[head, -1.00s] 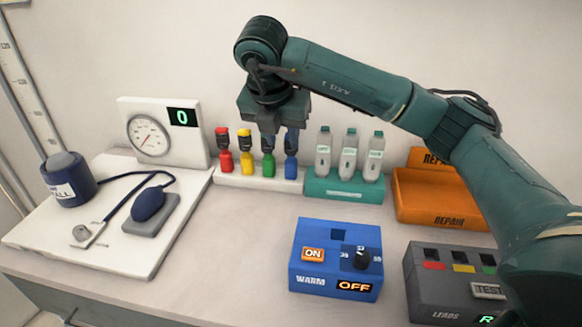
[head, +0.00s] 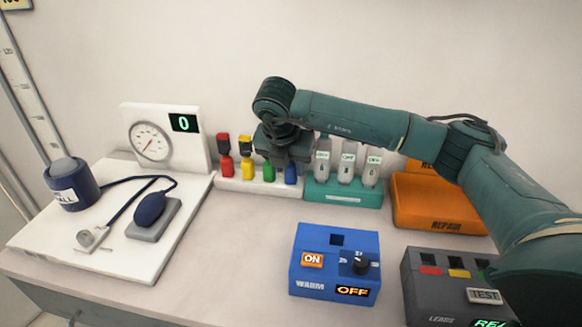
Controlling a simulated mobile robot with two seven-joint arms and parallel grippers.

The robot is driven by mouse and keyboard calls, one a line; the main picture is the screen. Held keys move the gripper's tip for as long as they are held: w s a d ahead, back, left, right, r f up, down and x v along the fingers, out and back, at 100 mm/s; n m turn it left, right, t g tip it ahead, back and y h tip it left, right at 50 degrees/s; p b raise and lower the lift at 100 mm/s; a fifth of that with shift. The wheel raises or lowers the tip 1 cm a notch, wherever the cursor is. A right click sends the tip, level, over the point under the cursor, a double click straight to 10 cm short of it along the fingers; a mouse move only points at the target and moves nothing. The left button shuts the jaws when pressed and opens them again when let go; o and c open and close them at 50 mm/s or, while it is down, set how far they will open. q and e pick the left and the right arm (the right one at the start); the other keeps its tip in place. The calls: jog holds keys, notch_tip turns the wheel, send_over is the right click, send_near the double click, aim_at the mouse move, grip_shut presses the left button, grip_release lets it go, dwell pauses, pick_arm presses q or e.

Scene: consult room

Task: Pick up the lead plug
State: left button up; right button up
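Several lead plugs stand upright in a white rack (head: 240,187) by the back wall: a red plug (head: 227,166), a yellow plug (head: 246,168), a green plug (head: 269,173) and a blue plug (head: 291,174). The red and yellow ones have dark tops. My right gripper (head: 287,160) points down at the right end of the rack. It hides the tops of the green and blue plugs. Its fingertips do not show clearly, so I cannot tell whether it touches or grips a plug. My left gripper is out of view.
Right of the rack stand a teal holder (head: 343,194) of white bottles and an orange REPAIR bin (head: 437,203). In front are a blue WARM box (head: 335,262) and a grey LEADS tester (head: 452,290). A pressure gauge board (head: 128,250) with cuff stands left.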

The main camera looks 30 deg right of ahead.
jog(key=c, duration=0.6)
jog(key=shift+r, duration=0.15)
notch_tip(320, 180, up, 9)
jog(key=shift+r+b, duration=0.15)
jog(key=shift+b, duration=0.35)
jog(key=shift+r+p, duration=1.2)
jog(key=shift+r, duration=1.15)
